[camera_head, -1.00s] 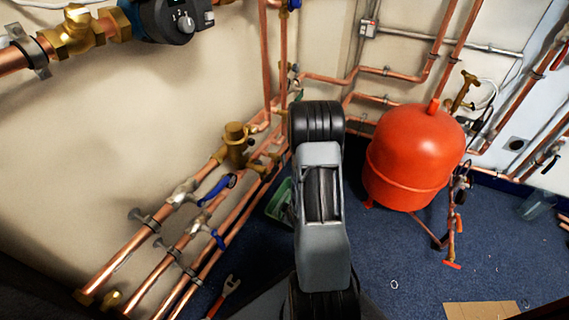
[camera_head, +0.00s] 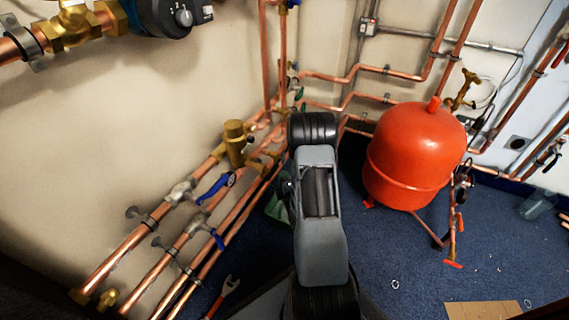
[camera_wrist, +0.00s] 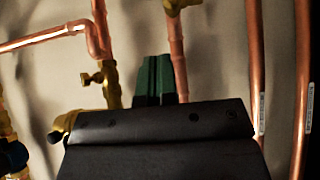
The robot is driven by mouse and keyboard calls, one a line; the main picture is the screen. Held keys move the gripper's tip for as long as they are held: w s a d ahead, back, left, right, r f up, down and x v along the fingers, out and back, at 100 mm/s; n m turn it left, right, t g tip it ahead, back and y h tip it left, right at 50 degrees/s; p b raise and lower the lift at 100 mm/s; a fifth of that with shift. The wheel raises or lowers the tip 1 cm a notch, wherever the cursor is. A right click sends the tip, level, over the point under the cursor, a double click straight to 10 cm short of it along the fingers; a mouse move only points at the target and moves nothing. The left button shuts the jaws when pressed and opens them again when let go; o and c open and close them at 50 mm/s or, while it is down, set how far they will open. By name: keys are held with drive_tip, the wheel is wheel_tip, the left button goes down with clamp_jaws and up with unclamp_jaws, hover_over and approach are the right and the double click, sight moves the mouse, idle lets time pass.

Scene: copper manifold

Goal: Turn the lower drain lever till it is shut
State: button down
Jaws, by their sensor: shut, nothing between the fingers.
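I cannot tell for sure which handle is the lower drain lever. On the left pipes in the head view are an upper blue lever (camera_head: 216,186) and a lower blue lever (camera_head: 217,239). A red lever (camera_head: 453,264) sits low on the pipe beside the red vessel (camera_head: 414,158). My gripper shows in the wrist view with green fingertips (camera_wrist: 155,76) pressed together, empty. They stand in front of a copper pipe. A brass valve with a small handle (camera_wrist: 96,78) is just left of them, apart. My arm hides the gripper in the head view.
Copper pipes (camera_head: 160,235) run along the left wall, with a brass fitting (camera_head: 236,142) above them. A red-handled wrench (camera_head: 226,292) and cardboard (camera_head: 482,310) lie on the blue floor. Open floor lies around the vessel. Vertical pipes (camera_wrist: 256,70) stand right of my gripper.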

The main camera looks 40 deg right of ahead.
sight(281, 155)
drive_tip(key=w+d, duration=0.1)
drive_tip(key=w, duration=0.1)
drive_tip(key=w+d+b, duration=0.1)
drive_tip(key=w, duration=0.1)
drive_tip(key=w+d+b, duration=0.1)
drive_tip(key=w+d, duration=0.1)
drive_tip(key=shift+f, duration=0.1)
drive_tip(key=shift+w+d+b, duration=0.3)
drive_tip(key=shift+d, duration=0.2)
